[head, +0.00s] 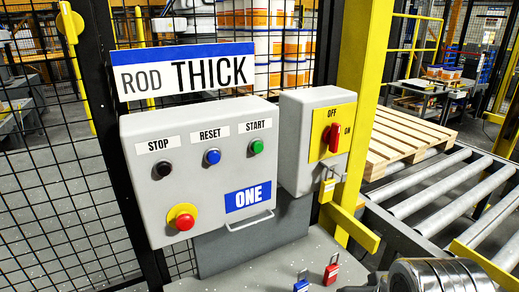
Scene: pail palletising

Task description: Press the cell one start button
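The grey control box (212,212) marked ONE faces me in the head view. Its green START button (257,147) sits at the upper right. The blue RESET button (213,156) is in the middle, and the dark STOP button (163,168) is on the left. A red emergency button (184,218) on a yellow ring is below them. Part of my arm shows at the lower right corner, well below and right of the box. My gripper's fingers cannot be made out.
A switch box (303,118) with a red handle on OFF/ON yellow plate and a yellow padlock (328,188) adjoins on the right. Red (331,270) and blue (301,282) padlocks lie below. Mesh fence is behind; a roller conveyor (440,195) with a wooden pallet (405,135) is right.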

